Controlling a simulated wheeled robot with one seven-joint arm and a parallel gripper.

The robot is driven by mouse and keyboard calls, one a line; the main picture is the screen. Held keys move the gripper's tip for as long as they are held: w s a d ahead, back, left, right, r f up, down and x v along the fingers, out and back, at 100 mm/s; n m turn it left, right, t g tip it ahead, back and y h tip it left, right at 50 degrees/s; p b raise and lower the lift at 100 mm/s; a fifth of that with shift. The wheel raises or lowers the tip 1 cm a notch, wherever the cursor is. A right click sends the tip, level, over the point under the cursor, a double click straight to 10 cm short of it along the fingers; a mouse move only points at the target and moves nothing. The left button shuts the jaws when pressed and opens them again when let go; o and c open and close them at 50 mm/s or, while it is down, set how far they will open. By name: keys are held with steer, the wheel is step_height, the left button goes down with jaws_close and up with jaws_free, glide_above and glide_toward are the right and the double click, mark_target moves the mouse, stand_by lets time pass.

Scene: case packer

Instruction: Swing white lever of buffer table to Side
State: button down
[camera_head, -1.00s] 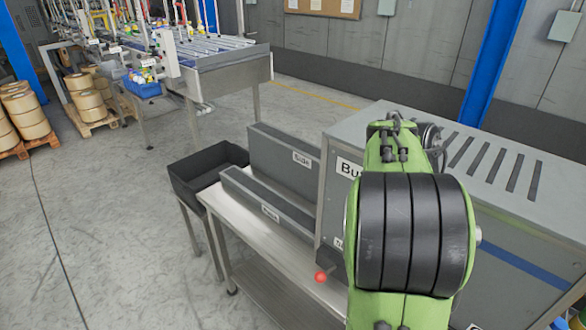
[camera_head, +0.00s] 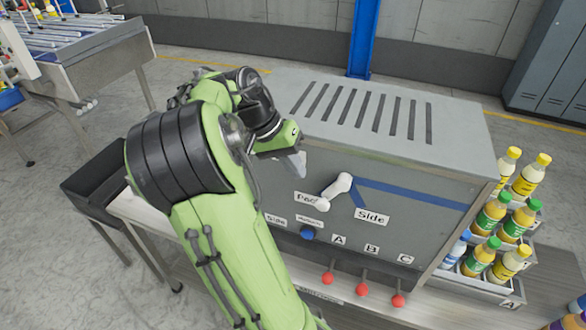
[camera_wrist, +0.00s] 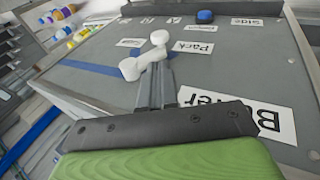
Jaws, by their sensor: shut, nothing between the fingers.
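The white lever (camera_head: 333,193) is on the upright front panel of the grey buffer machine (camera_head: 400,220). It slants from upper right down to lower left, its lower end beside the Park label (camera_head: 306,199). The Side label (camera_head: 372,217) is to its lower right. In the wrist view, turned nearly upside down, the lever (camera_wrist: 146,57) shows just beyond my fingertips. My gripper (camera_head: 299,165) is shut and empty, up and left of the lever in the head view. Its fingers (camera_wrist: 161,75) point at the panel; whether they touch the lever I cannot tell.
A blue button (camera_head: 307,233) and red-knobbed levers (camera_head: 362,289) marked A, B and C are lower on the panel. Bottles (camera_head: 490,215) stand in racks at the right. A dark bin (camera_head: 92,187) is at the left. Space in front of the lever's right side looks clear.

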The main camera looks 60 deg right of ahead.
mark_target(324, 205)
steer(key=b+x, duration=0.2)
steer(key=x, duration=0.7)
steer(key=shift+s+f, duration=0.15)
steer(key=shift+f, duration=0.2)
steer(key=g+p, duration=0.1)
steer(key=f+g, duration=0.1)
steer(key=shift+s+d+g+h+p, duration=0.1)
steer(key=shift+s+g+h+p, duration=0.2)
steer(key=shift+s+g+p, duration=0.1)
steer(key=g, duration=0.1)
steer(key=s+f+g+p, duration=0.1)
steer(key=g, duration=0.1)
steer(key=shift+s+d+f+n+g+h, duration=0.1)
steer(key=shift+f+n+g+h, duration=0.2)
steer(key=shift+h, duration=0.1)
steer(key=s+g, duration=0.1)
steer(key=g, duration=0.1)
steer(key=s+f+g+h, duration=0.1)
steer(key=g, duration=0.1)
steer(key=shift+s+d+f+p, duration=0.1)
steer(key=shift+s+d+p, duration=0.15)
steer(key=shift+s+p, duration=0.15)
steer(key=shift+s, duration=0.15)
